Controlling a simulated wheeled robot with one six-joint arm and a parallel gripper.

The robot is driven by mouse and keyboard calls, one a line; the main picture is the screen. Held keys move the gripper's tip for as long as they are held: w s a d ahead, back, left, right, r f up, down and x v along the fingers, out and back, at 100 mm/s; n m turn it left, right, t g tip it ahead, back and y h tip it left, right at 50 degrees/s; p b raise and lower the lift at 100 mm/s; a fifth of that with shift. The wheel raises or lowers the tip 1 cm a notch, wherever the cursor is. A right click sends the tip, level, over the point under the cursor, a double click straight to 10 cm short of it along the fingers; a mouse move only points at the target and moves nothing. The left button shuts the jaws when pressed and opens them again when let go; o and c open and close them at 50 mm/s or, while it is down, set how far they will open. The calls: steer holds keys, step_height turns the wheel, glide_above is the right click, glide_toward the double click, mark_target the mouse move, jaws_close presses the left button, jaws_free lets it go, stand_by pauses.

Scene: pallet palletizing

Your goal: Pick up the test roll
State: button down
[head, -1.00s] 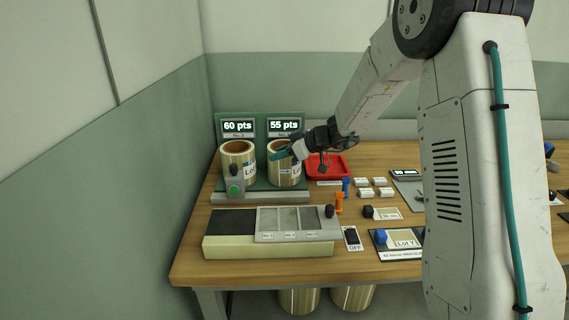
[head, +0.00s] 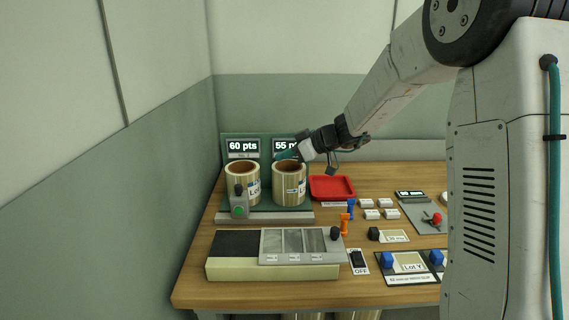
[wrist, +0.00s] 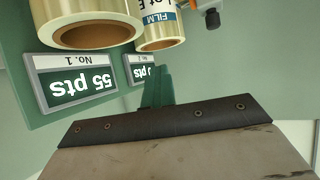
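Two film rolls with brown cores stand upright on a green stand (head: 266,213) at the back left of the table: a left roll (head: 238,187) and a right roll (head: 289,188). I cannot tell which is the test roll. My gripper (head: 287,155) is at the top back edge of the right roll, before the 55 pts display (head: 280,147). The wrist view shows the near roll (wrist: 85,12), the second roll (wrist: 160,28) and my teal fingers (wrist: 158,88) with nothing seen between them. The finger gap is not clear, nor is any contact with the roll.
A 60 pts display (head: 243,146) stands behind the left roll. A red tray (head: 331,187) lies right of the stand. A flat box with grey panels (head: 275,256) is in front. Small blocks, an orange peg (head: 346,217) and labelled plates lie to the right.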

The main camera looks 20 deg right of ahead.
steer(key=s+a, duration=0.2)
steer(key=s, duration=0.6)
steer(key=s+a, duration=0.3)
steer(key=s, duration=0.6)
steer(key=shift+s+a, duration=0.15)
steer(key=shift+s, duration=0.1)
steer(key=shift+c, duration=2.2)
jaws_free()
